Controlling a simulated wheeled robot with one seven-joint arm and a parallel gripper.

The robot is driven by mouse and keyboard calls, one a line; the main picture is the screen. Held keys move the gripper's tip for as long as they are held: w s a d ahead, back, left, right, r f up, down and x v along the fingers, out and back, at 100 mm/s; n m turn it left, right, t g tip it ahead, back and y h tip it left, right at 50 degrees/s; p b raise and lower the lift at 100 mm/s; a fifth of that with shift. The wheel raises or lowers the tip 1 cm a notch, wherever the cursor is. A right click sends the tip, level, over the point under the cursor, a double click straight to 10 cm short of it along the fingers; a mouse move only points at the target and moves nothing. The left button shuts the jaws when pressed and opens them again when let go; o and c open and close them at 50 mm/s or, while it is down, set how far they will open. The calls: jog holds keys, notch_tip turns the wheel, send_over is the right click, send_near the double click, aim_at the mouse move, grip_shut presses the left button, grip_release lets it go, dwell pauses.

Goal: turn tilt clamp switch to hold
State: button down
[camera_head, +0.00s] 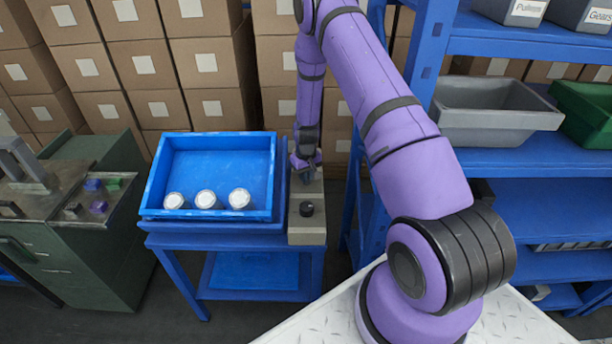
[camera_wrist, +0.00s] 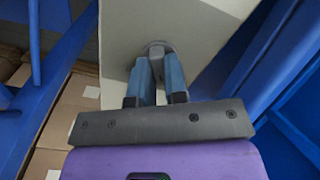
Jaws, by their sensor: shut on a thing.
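A narrow grey-beige control box (camera_head: 307,232) stands at the right end of the blue table. A black round knob (camera_head: 306,209) sits on its near part, apart from my gripper. My gripper (camera_head: 304,172) points down at the far part of the box. In the wrist view, my gripper (camera_wrist: 160,62) has its blue fingers shut on a grey round switch (camera_wrist: 158,46) on the pale box face (camera_wrist: 192,22). The fingers cover most of the switch, so its setting cannot be told.
A blue tray (camera_head: 220,157) with white-topped rolls (camera_head: 206,199) along its near edge sits left of the box. A blue shelf rack (camera_head: 432,60) with grey bins (camera_head: 490,125) stands close on the right. Stacked cartons (camera_head: 205,62) fill the back.

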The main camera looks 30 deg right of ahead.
jog(key=m, duration=0.5)
jog(key=shift+d+m, duration=0.1)
jog(key=shift+m, duration=0.3)
jog(key=m, duration=0.6)
jog(key=shift+s+d, duration=0.1)
dwell(0.4)
jog(key=c, duration=1.1)
grip_release()
jog(key=shift+c, duration=0.2)
notch_tip(320, 180, up, 11)
